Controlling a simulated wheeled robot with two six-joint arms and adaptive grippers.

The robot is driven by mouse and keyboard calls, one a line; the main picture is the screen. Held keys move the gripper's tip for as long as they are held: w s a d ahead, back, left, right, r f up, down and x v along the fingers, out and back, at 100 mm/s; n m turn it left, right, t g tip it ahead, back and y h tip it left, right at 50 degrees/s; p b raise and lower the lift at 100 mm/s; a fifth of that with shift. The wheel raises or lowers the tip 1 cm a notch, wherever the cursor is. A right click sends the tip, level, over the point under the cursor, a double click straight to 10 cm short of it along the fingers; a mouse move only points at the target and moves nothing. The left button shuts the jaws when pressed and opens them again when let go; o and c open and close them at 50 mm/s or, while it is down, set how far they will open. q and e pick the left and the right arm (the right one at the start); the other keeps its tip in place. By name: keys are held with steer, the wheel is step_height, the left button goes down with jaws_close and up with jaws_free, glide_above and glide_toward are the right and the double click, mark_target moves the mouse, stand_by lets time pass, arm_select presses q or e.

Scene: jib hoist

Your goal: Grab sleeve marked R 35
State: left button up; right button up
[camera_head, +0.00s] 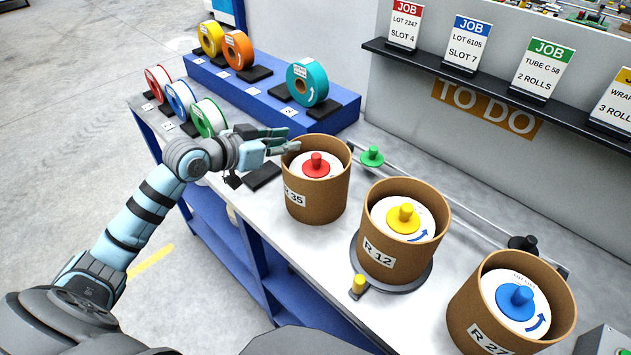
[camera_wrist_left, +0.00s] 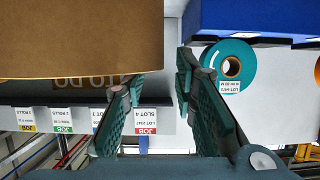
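The sleeve marked R 35 (camera_head: 314,203) is a brown open-topped cylinder standing upright on the bench, its label partly cut off at its left side. Inside it is a white disc with a red knob (camera_head: 316,164). My left gripper (camera_head: 289,139) is at the sleeve's upper left rim, fingers pointing right. In the left wrist view the fingers (camera_wrist_left: 159,80) are apart with nothing visibly held, and a brown sleeve wall (camera_wrist_left: 75,40) fills the upper left beyond the left finger. I cannot tell whether a finger touches it. My right gripper is not in view.
Sleeve R 12 (camera_head: 379,258) stands on a round grey plate, and sleeve R 27 (camera_head: 466,323) is at the lower right. A blue step (camera_head: 224,88) with tape rolls lies behind my left arm. A job-card shelf (camera_head: 460,78) overhangs the back. A green knob (camera_head: 372,156) is right of R 35.

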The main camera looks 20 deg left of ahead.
arm_select(q)
steer(key=x, duration=0.3)
steer(key=shift+w+d+f, duration=0.15)
steer(key=shift+f, duration=0.05)
jaws_close()
steer(key=shift+r, duration=0.2)
